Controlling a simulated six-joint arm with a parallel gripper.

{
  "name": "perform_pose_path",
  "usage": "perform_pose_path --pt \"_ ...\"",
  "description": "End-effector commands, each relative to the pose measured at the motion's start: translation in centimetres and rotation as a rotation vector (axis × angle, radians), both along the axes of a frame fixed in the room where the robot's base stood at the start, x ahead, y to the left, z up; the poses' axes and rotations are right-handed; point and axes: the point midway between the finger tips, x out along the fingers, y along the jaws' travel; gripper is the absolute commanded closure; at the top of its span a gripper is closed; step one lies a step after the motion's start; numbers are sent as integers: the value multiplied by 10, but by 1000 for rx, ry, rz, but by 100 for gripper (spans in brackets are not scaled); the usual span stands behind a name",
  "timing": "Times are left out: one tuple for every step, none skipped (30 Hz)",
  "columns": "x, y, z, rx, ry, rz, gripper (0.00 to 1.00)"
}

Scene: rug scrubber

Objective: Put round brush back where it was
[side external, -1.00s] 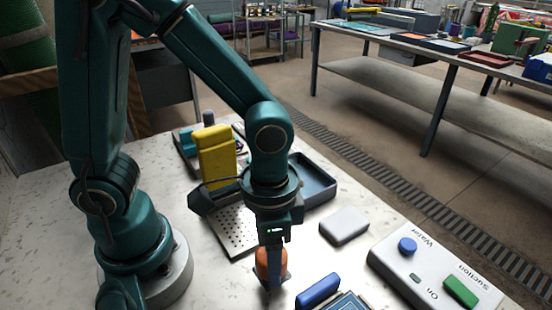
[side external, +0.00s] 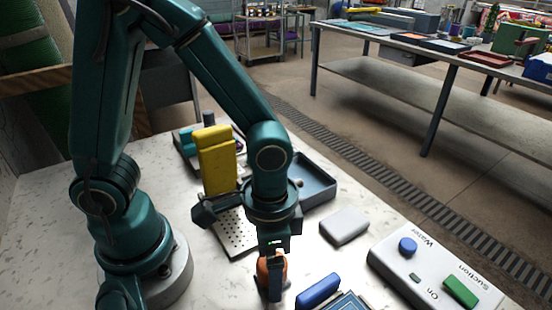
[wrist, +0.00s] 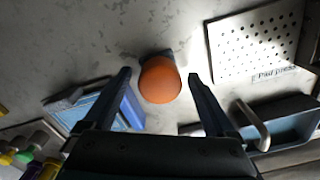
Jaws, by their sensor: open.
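An orange round-topped object, which looks like the round brush (side external: 264,270), stands on the pale worktop below my gripper. In the wrist view its round orange top (wrist: 160,82) sits between my fingers, with a dark part showing behind it. My gripper (wrist: 159,76) is open, one finger on each side of the orange top, with visible gaps. In the side view my gripper (side external: 275,290) points down and its fingers partly cover the orange object. Its underside is hidden.
A blue block (side external: 318,291) lies close on the right. A perforated plate (side external: 238,236), a yellow block (side external: 216,162), a dark tray (side external: 318,186) and a white block (side external: 344,226) stand behind. A control box (side external: 425,275) with blue and green buttons is at right.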

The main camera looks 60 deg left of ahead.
Motion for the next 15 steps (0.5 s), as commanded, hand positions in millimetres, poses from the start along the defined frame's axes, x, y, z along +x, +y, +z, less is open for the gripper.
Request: perform_pose_path --pt "0 0 1 -1 -2 0 9" --pt "0 0 3 -1 -2 0 9" --pt "0 0 5 -1 -2 0 9" --pt "1 0 8 -2 -4 0 9" --pt "1 -1 11 -2 -5 0 9" --pt "2 -1 16 -3 -6 0 9" --pt "2 -1 21 -3 -7 0 9" --pt "2 -1 26 -3 -7 0 9" --pt "2 -1 33 -4 -9 0 9" --pt "2 -1 39 -4 -10 0 9" --pt "2 -1 44 -4 -9 0 9" --pt "2 -1 52 -4 -10 0 9" --pt "2 -1 58 -4 -10 0 9" --pt "2 -1 64 -4 -10 0 9" --pt "2 -1 71 -4 -9 0 9"
